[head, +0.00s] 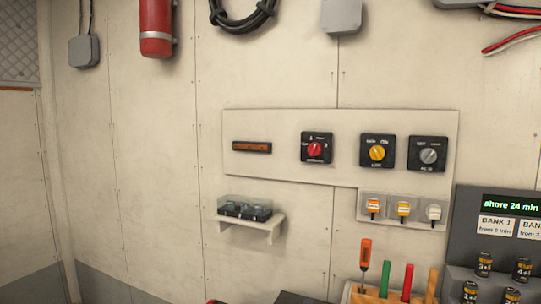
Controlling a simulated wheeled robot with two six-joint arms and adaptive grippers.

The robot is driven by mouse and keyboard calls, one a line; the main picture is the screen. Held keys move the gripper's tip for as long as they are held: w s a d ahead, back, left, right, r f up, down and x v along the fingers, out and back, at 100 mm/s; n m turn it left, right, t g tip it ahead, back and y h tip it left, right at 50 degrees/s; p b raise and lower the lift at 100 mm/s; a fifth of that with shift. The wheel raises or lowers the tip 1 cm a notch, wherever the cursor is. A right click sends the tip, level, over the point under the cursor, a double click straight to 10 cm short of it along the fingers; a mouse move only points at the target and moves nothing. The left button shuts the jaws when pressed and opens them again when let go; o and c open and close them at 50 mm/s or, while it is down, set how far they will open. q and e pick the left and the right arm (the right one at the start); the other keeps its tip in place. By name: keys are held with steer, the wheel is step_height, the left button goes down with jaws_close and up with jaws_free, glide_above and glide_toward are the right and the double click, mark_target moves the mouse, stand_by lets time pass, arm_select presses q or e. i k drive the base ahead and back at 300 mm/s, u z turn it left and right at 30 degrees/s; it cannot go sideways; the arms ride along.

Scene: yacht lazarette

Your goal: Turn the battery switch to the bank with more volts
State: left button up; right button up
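A black switch plate with a red knob (315,149) is on the pale wall panel, with small labels around the knob; it looks like the battery switch, and I cannot read its setting. To its left is a narrow dark display (252,147) with an orange-lit face, its text too small to read. To its right are a plate with a yellow knob (377,153) and a plate with a grey knob (428,156). Neither of my grippers is in view.
A wall shelf (273,232) holds a clear-covered dark block (244,208). Three small covered switches (402,208) sit below the panel. A screen (509,204) reads "shore 24 min", above bank labels (496,226) and several cylinders (484,263). Handled tools (408,282) stand below.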

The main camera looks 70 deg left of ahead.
mark_target(314, 149)
steer(key=z, duration=0.55)
steer(key=k, duration=0.2)
steer(key=u, duration=1.6)
steer(key=i, duration=0.5)
steer(key=u, duration=0.05)
